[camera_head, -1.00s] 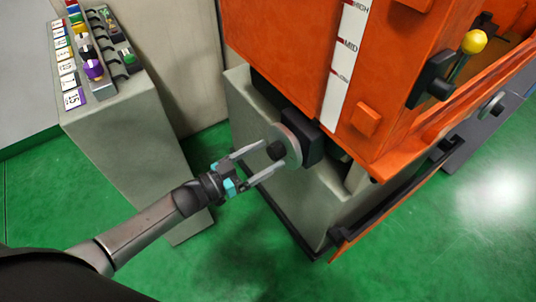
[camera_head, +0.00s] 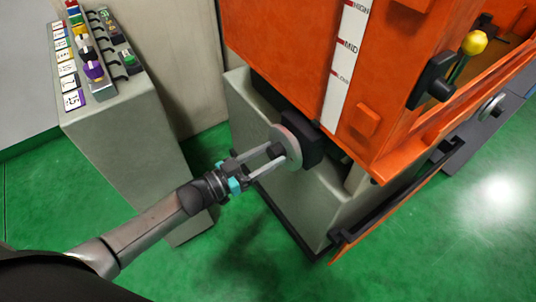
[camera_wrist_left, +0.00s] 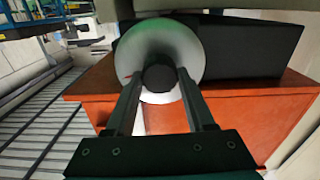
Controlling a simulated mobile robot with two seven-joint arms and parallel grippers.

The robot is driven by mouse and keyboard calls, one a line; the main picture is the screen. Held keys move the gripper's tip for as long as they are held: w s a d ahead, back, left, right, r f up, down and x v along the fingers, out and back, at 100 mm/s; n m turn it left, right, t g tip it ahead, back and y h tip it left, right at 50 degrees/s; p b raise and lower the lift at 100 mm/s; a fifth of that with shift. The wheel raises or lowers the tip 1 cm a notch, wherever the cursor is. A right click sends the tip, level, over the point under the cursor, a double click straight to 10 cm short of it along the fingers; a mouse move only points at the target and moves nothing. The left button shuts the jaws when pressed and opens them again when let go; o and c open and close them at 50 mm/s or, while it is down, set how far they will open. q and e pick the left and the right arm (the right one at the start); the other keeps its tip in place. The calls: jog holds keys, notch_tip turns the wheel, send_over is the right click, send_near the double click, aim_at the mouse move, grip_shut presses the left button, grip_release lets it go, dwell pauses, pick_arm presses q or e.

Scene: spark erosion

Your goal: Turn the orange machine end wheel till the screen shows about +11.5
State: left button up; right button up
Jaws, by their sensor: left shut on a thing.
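The end wheel (camera_head: 290,146) is a grey metal disc with a dark central knob, on a black block at the lower end of the orange machine (camera_head: 285,60). In the left wrist view the wheel (camera_wrist_left: 185,48) faces me, with its dark round knob (camera_wrist_left: 159,76) in the middle. My left gripper (camera_head: 276,156) is at the wheel, shut on the knob, one finger on each side (camera_wrist_left: 158,82). A small red mark shows at the wheel's left edge in the wrist view. The screen with the reading is in neither view. My right gripper is not in view.
A grey cabinet (camera_head: 130,140) at the left carries a rack of coloured items and labelled cards. A yellow-knobbed lever (camera_head: 474,42) and a white scale marked HIGH, MID and LOW (camera_head: 345,70) are on the machine. Green floor (camera_head: 240,250) is clear in front.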

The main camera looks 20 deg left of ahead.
pick_arm(q)
grip_shut()
jog(key=shift+m, duration=0.8)
jog(key=o, duration=1)
grip_release()
jog(key=p+v, duration=0.1)
jog(key=v, duration=1.4)
jog(key=shift+s+a, duration=0.1)
